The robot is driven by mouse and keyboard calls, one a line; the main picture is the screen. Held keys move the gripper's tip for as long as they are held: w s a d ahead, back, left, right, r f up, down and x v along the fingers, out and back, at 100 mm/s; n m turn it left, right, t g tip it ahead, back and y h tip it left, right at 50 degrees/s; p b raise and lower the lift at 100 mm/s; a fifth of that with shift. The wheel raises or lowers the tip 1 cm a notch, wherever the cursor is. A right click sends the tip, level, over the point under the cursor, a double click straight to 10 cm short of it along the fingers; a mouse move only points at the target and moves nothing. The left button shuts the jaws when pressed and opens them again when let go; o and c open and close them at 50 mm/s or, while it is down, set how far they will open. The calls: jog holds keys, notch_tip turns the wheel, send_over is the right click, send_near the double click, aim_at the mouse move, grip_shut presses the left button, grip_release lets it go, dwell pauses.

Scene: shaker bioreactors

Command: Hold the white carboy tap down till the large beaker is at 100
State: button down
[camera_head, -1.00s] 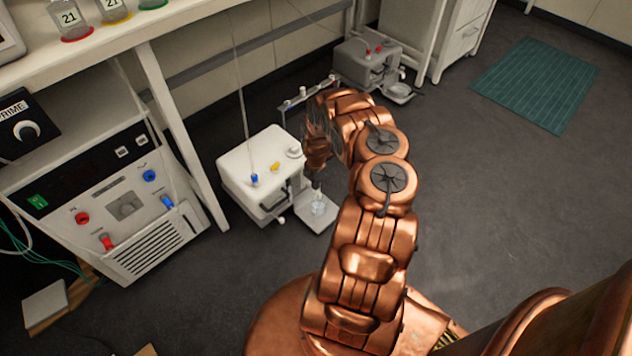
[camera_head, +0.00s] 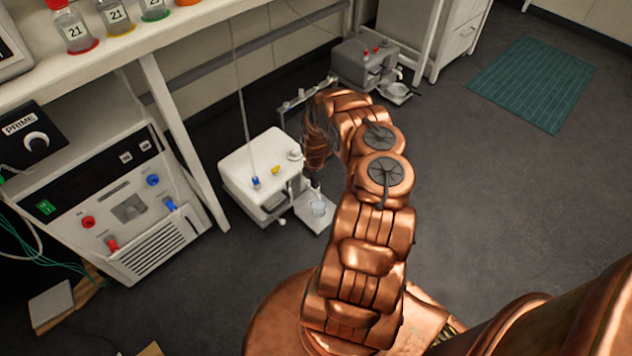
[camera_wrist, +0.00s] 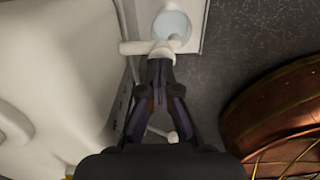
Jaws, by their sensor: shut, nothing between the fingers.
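The white carboy (camera_head: 250,168) stands on the floor. Its white tap (camera_wrist: 138,47) juts out in the wrist view, with a rounded end by my fingertips. My gripper (camera_wrist: 160,62) is shut and empty, with its tips at that tap end; I cannot tell if they press it. The large beaker (camera_head: 319,208) stands on a light plate (camera_head: 313,222) beside the carboy. It also shows in the wrist view, just beyond the tap (camera_wrist: 172,24). Its level and any reading are too small to tell. In the head view my fingers are mostly hidden by my arm.
A bench leg (camera_head: 185,140) and a pump unit (camera_head: 125,220) stand left of the carboy. A grey carboy (camera_head: 362,62) with its own plate stands behind. A small white knob (camera_wrist: 163,134) shows below my fingers. Open floor (camera_head: 480,210) lies to the right.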

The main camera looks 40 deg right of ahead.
notch_tip(320, 180, up, 12)
jog(key=p, duration=0.3)
jog(key=shift+f+p, duration=0.15)
jog(key=shift+p, duration=0.25)
jog(key=shift+w+d, duration=0.1)
dwell(0.6)
